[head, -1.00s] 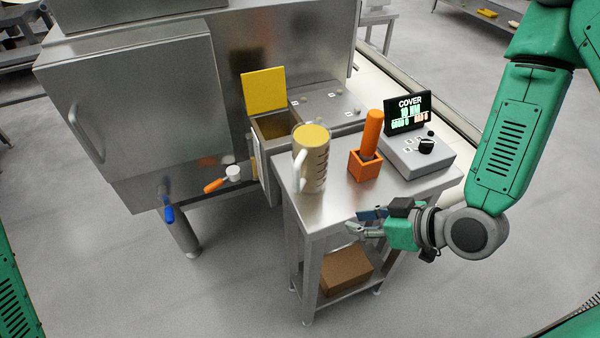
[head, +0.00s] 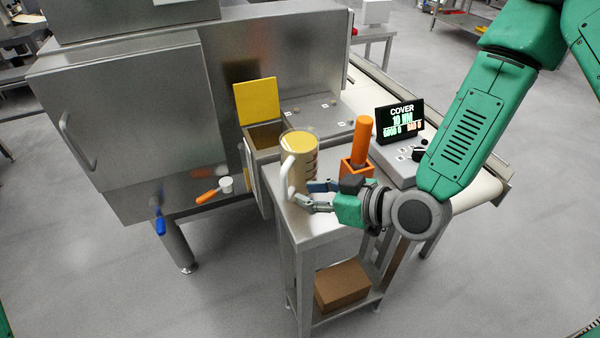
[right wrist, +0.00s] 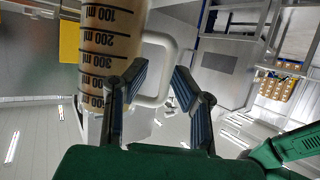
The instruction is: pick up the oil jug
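The oil jug (head: 304,162) is a clear measuring jug of yellowish oil with dark marks and a white handle (head: 286,176). It stands upright on the steel side table (head: 330,226). My right gripper (head: 307,194) is open at the jug's near side, low by the handle. In the right wrist view the jug (right wrist: 108,45) is upside down at the left. Its handle loop (right wrist: 165,42) shows beyond and between the two spread fingers (right wrist: 160,85). I cannot tell whether the fingers touch it. My left gripper is out of view.
An orange holder (head: 356,168) with an orange stick (head: 362,138) stands right of the jug. A control box (head: 396,163) with a lit display is behind my right arm. An open steel bin with a yellow lid (head: 257,99) is behind the jug. A brown box (head: 342,285) sits on the lower shelf.

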